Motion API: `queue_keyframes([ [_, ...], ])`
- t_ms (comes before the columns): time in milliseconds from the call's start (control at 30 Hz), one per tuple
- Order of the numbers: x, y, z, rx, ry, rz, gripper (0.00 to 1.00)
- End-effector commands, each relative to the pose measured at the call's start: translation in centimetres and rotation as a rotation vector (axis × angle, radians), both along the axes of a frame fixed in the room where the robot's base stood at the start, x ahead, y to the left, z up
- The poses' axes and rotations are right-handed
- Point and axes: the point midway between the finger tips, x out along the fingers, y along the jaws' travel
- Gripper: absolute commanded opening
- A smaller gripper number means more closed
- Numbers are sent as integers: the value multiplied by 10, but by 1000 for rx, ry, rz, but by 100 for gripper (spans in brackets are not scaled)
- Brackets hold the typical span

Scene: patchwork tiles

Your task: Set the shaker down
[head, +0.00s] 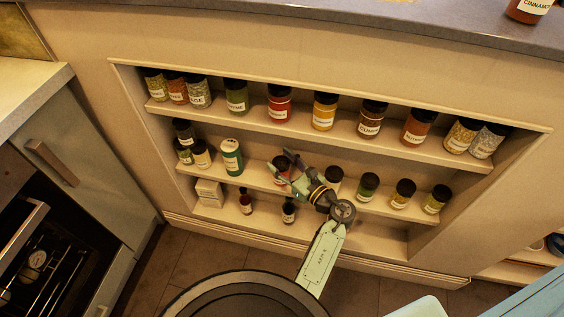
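A small shaker with a dark lid and a red and white label (281,165) is on or just above the middle shelf of the wall niche. My gripper (285,174) reaches in from the lower right, with its fingers spread at this shaker. The fingers hide part of it. I cannot tell whether they grip it or only stand beside it, or whether its base touches the middle shelf (262,178).
Several spice jars line the upper shelf (300,122). A green and white container (231,157) stands left of my gripper; several jars, including one (333,179), stand to the right. Small bottles (245,201) and a white box (209,192) are on the bottom shelf.

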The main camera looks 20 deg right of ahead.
Motion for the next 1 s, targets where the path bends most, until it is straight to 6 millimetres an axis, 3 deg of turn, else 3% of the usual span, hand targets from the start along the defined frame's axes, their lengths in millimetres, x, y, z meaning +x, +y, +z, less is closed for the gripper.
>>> queue_keyframes([
  [233, 0, 0, 1, 0, 0, -1, 63],
  [600, 0, 0, 7, 0, 0, -1, 63],
  [767, -23, -10, 1, 1, -1, -4, 63],
  [1000, -73, -30, 1, 0, -1, -4, 63],
])
